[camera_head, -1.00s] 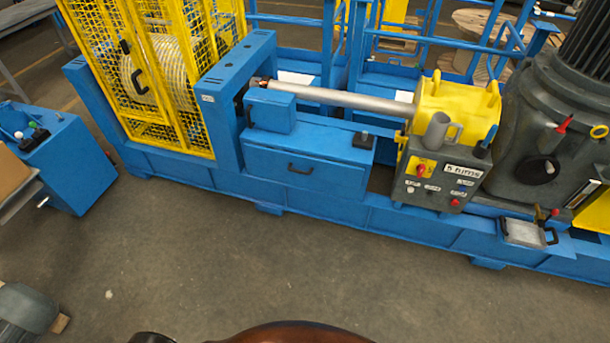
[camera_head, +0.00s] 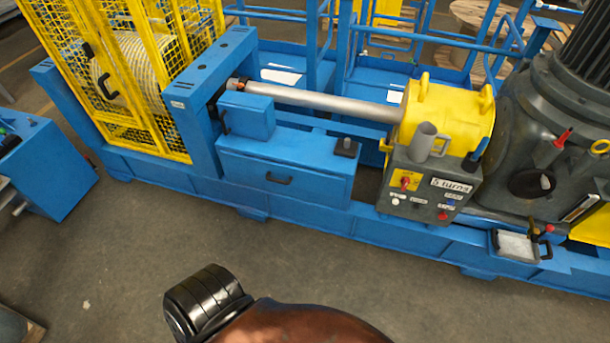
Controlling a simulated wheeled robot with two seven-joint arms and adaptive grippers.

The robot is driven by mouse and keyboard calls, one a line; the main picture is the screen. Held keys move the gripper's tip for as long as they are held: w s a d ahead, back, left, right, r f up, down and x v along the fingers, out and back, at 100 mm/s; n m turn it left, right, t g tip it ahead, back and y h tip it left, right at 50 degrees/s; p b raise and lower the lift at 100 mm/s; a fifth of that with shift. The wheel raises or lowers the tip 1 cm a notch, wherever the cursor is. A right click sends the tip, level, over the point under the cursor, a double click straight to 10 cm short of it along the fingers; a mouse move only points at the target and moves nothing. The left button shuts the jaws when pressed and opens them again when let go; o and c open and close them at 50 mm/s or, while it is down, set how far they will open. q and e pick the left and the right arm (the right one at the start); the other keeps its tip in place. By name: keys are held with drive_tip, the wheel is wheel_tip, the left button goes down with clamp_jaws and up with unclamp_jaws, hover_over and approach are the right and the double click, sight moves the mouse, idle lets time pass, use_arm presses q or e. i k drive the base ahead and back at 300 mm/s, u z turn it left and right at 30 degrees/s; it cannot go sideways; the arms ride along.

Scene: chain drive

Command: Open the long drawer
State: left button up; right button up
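Neither gripper is in view. A black and brown part of my own body shows at the bottom edge, well in front of the drawer, apart from it.
A grey control box (camera_head: 424,190) with buttons stands right of the drawer, beneath a yellow housing (camera_head: 440,110). A yellow mesh cage (camera_head: 135,75) rises at the left. A separate blue cabinet (camera_head: 45,170) stands far left. The grey floor before the drawer is clear.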

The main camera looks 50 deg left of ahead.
sight(276, 173)
drive_tip(key=u, duration=0.4)
drive_tip(key=i, duration=0.8)
drive_tip(key=u, duration=0.75)
